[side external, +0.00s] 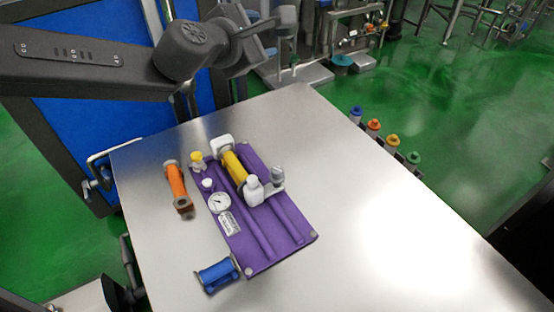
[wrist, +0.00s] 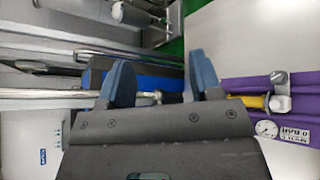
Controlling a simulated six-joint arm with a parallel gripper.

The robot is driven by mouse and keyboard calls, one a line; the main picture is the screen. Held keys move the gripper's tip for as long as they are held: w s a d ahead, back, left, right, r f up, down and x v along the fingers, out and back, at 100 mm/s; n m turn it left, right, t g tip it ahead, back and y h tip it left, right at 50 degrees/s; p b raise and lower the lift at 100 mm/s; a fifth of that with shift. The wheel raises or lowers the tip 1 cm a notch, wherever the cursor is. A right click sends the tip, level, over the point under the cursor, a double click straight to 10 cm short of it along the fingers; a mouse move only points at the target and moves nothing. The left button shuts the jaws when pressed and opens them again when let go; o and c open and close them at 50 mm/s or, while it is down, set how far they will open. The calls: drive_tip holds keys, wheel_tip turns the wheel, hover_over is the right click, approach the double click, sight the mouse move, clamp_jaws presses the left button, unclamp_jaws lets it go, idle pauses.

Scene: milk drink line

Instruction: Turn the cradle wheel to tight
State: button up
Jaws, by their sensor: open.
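A purple board (side external: 285,240) lies on the steel table. A yellow cylinder (side external: 234,167) sits on it between a white end block (side external: 222,144) and a white fitting (side external: 254,191). A grey upright knob (side external: 278,174) stands beside that fitting; I cannot tell for sure whether it is the cradle wheel or how it is set. In the wrist view the yellow cylinder (wrist: 252,101) shows at the right edge, with the board partly cut off. My gripper (wrist: 162,76) is open and empty, well above and behind the board, apart from everything on it.
An orange cylinder (side external: 177,186) lies left of the board and a blue one (side external: 217,273) at its near corner. The board carries a gauge (side external: 220,203) and a yellow-capped fitting (side external: 197,160). The table's right side (side external: 400,240) is clear.

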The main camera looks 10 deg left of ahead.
drive_tip(key=w+d+f+n+y, duration=0.1)
drive_tip(key=d+f+n+y, duration=0.2)
drive_tip(key=d+f+n, duration=0.4)
drive_tip(key=n+y, duration=0.4)
drive_tip(key=n, duration=0.3)
hover_over(277, 169)
drive_tip(key=s+d, duration=0.5)
drive_tip(key=d, duration=0.2)
wheel_tip(277, 169, down, 15)
drive_tip(key=s+f+n+g+y, duration=0.2)
drive_tip(key=s+f+n+y, duration=0.3)
drive_tip(key=f, duration=0.4)
drive_tip(key=shift+h, duration=0.7)
drive_tip(key=x, duration=0.8)
drive_tip(key=a+x, duration=0.1)
drive_tip(key=x, duration=0.4)
drive_tip(key=shift+s+f, duration=0.25)
drive_tip(key=shift+s, duration=0.05)
drive_tip(key=c, duration=0.9)
drive_tip(key=shift+c, duration=0.2)
